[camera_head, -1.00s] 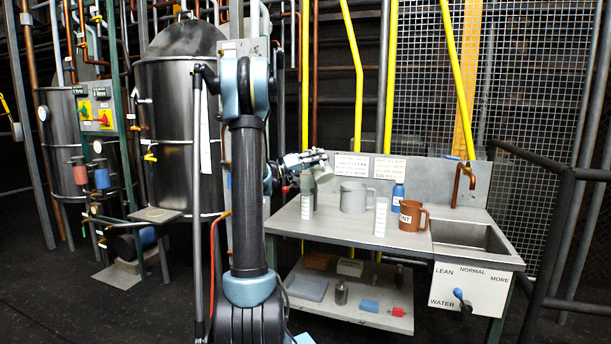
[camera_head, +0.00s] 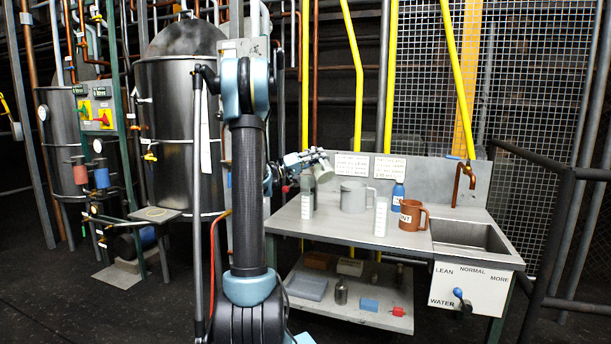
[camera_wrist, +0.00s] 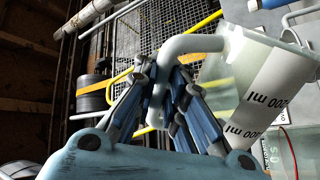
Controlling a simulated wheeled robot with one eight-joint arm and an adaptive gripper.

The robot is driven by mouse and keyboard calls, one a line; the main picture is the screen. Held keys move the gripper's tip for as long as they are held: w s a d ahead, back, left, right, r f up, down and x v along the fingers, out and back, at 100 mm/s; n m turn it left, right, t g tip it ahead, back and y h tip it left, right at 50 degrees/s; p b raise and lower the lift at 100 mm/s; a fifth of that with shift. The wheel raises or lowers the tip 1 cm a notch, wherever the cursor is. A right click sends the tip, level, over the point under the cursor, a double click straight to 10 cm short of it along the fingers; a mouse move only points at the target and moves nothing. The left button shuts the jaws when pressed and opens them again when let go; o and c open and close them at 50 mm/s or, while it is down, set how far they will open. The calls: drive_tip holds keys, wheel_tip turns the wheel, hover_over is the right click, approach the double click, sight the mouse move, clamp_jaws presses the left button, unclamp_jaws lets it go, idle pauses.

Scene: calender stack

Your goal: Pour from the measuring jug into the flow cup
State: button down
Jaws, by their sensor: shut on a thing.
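My gripper (camera_wrist: 175,95) is shut on the handle of the measuring jug (camera_wrist: 232,75), a clear jug with a white strip marked in ml. In the wrist view the jug is strongly tilted. I cannot tell which vessel is the flow cup; a light grey handled vessel (camera_head: 353,197) stands to the right of the held jug. The jug's contents are not clear.
On the bench (camera_head: 340,228) stand a white graduated container (camera_head: 381,217), a blue bottle (camera_head: 398,194) and a brown mug (camera_head: 411,216). A sink (camera_head: 468,238) with a copper tap is at the right. The splashback (camera_head: 440,180) rises behind; the bench front is mostly clear.

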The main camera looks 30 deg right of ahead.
drive_tip(key=shift+w+r+n+t+h+p, duration=0.15)
drive_tip(key=shift+w+r+n+t+p, duration=0.2)
drive_tip(key=shift+r+n, duration=0.35)
drive_tip(key=shift+w+r+n+t+h+p, duration=0.2)
drive_tip(key=shift+w+r+n, duration=0.25)
drive_tip(key=shift+n, duration=0.5)
drive_tip(key=shift+w+r+n+t+h+p, duration=0.2)
drive_tip(key=shift+w+r+n+t, duration=0.25)
drive_tip(key=shift+n, duration=0.4)
idle(1.4)
drive_tip(key=shift+w+a+r+n+t+h+p, duration=0.1)
drive_tip(key=shift+w+r+n+t+p, duration=0.15)
drive_tip(key=shift+w+n, duration=0.2)
drive_tip(key=shift+w+d+r+n+t+h+p, duration=0.1)
drive_tip(key=shift+w+r+n+t+p, duration=0.1)
drive_tip(key=shift+w+n+p, duration=0.2)
drive_tip(key=shift+w+a+r+n+t+h+p, duration=0.1)
drive_tip(key=shift+w+r+n+t+p, duration=0.15)
drive_tip(key=shift+w+n, duration=0.2)
idle(1.6)
drive_tip(key=s+f+m, duration=0.1)
drive_tip(key=s+f+m+g, duration=0.1)
drive_tip(key=m, duration=0.1)
drive_tip(key=s+f+m+g, duration=0.1)
drive_tip(key=s+m, duration=0.1)
drive_tip(key=shift+s, duration=0.1)
